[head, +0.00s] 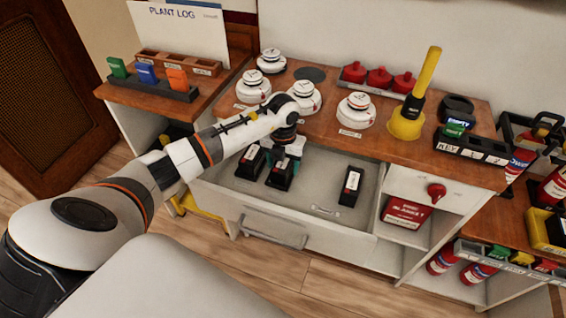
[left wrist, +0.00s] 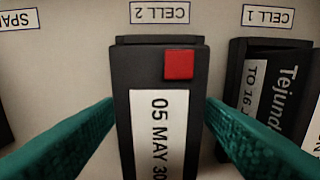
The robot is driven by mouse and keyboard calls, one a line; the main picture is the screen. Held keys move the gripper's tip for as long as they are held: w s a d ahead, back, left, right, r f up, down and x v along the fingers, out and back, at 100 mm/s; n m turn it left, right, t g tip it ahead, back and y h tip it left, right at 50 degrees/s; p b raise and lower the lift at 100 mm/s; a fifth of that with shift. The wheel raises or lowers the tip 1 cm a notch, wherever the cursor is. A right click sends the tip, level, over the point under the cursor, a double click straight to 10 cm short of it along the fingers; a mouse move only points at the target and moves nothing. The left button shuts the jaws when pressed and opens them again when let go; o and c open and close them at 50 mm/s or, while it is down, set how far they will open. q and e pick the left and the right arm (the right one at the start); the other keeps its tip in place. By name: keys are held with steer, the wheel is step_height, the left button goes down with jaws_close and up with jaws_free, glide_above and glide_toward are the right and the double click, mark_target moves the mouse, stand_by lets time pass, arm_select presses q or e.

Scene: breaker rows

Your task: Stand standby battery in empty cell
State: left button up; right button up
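My left gripper (head: 288,150) reaches down into the open drawer (head: 235,183), at the middle black battery (head: 280,176). A second black battery (left wrist: 240,75) sits at CELL 1, left of the middle one in the head view (head: 251,160). A third battery (head: 351,186) stands apart to the right. I see no empty cell clearly. My right gripper is out of view.
The counter (head: 320,128) above holds white detectors (head: 355,110), a red-topped tray (head: 378,78) and a yellow plunger (head: 407,124). The drawer handle (head: 275,231) is at the front.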

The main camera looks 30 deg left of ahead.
arm_select(q)
step_height(320, 180, up, 12)
steer(key=shift+r+b, duration=0.15)
steer(key=shift+b, duration=0.15)
stand_by(0.3)
stand_by(0.5)
